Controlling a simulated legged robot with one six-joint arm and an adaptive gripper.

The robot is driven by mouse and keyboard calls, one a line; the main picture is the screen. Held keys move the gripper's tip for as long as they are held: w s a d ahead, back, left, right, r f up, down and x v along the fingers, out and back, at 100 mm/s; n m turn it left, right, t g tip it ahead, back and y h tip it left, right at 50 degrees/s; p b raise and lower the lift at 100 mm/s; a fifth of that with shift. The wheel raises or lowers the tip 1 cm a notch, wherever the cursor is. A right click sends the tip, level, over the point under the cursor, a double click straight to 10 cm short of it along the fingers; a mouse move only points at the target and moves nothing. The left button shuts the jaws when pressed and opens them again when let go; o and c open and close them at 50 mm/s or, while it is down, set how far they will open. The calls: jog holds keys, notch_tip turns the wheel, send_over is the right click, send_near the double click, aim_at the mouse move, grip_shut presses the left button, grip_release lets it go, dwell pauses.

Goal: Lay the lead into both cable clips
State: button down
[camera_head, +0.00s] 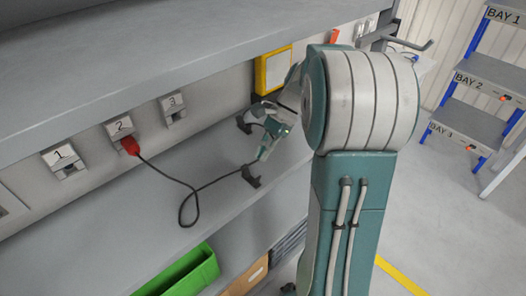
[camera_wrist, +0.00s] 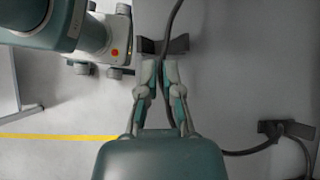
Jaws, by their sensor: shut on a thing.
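The black lead (camera_head: 220,180) runs from a red plug (camera_head: 130,146) at socket 2, loops over the shelf and reaches the near dark clip (camera_head: 251,176). My gripper (camera_head: 263,155) is shut on the lead beside this clip. In the wrist view, the lead (camera_wrist: 176,14) passes between my fingertips (camera_wrist: 160,66) and across the near clip (camera_wrist: 180,45); I cannot tell whether it is seated there. The far clip (camera_head: 243,124) stands nearer the wall. In the wrist view, the lead meets this far clip (camera_wrist: 298,130); its seating there is unclear.
Sockets 1 (camera_head: 65,160) and 3 (camera_head: 173,106) flank the plugged one. A yellow-framed box (camera_head: 273,70) is on the wall behind my gripper. An upper shelf (camera_head: 150,50) overhangs the left side. A green bin (camera_head: 185,275) is below the lower shelf's front edge.

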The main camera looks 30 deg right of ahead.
aim_at(262, 173)
jog(key=shift+w+f, duration=0.15)
jog(key=shift+f, duration=0.05)
jog(key=shift+f, duration=2.25)
jog(key=c, duration=0.7)
grip_release()
jog(key=shift+c, duration=0.2)
jog(key=o, duration=0.6)
